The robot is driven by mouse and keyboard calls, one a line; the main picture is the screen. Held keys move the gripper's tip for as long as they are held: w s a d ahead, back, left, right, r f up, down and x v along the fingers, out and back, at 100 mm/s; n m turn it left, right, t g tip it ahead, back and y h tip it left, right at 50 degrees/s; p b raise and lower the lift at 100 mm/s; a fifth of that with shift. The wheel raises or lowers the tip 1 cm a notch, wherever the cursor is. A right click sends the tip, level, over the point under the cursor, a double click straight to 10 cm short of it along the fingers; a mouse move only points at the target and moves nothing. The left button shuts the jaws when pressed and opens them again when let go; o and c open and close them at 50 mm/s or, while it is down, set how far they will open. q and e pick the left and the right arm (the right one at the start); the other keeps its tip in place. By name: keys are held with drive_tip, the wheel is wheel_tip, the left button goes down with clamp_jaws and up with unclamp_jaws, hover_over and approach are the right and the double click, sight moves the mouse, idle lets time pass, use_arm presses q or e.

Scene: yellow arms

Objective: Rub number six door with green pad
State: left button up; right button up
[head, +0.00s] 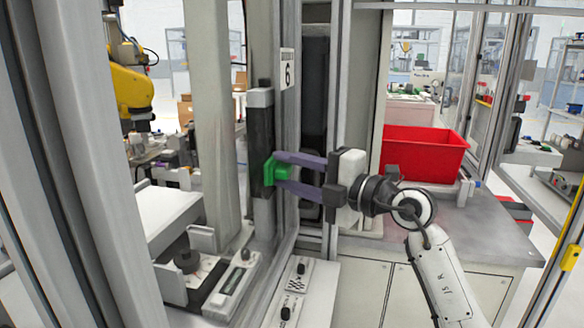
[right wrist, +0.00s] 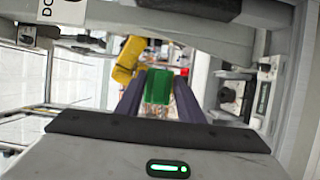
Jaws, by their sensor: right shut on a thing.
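My right gripper (head: 279,171) reaches left from the middle of the head view. Its purple fingers are shut on a small green pad (head: 269,172). The pad also shows between the fingertips in the right wrist view (right wrist: 158,87). A white plate with the number 6 (head: 288,70) is on the upright door frame (head: 287,125), above the gripper. The pad is in front of, or against, a dark upright fitting (head: 260,125) beside that frame. I cannot tell whether they touch. My left gripper is not in view.
A red bin (head: 425,153) stands on a grey worktop (head: 470,222) at the right. A panel with black knobs (head: 301,290) is below the door frame. A yellow robot arm (head: 132,88) stands behind at the left. Thick metal posts (head: 75,150) close off the left side.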

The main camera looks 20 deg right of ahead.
drive_tip(key=shift+s+a, duration=0.8)
drive_tip(key=shift+s, duration=0.4)
drive_tip(key=shift+s+a, duration=0.8)
drive_tip(key=shift+s, duration=0.35)
drive_tip(key=shift+s+a, duration=0.8)
drive_tip(key=shift+s, duration=0.4)
drive_tip(key=shift+r, duration=1.1)
drive_tip(key=shift+w+d, duration=1.35)
drive_tip(key=shift+w, duration=0.65)
drive_tip(key=shift+w+d, duration=1.4)
drive_tip(key=shift+w, duration=0.65)
drive_tip(key=shift+w+d, duration=1.35)
drive_tip(key=shift+w, duration=0.65)
drive_tip(key=s+d, duration=0.3)
drive_tip(key=d, duration=0.2)
drive_tip(key=shift+s, duration=0.2)
drive_tip(key=shift+s+d, duration=0.45)
drive_tip(key=shift+d, duration=0.2)
drive_tip(key=shift+s+d, duration=0.4)
drive_tip(key=shift+d, duration=0.2)
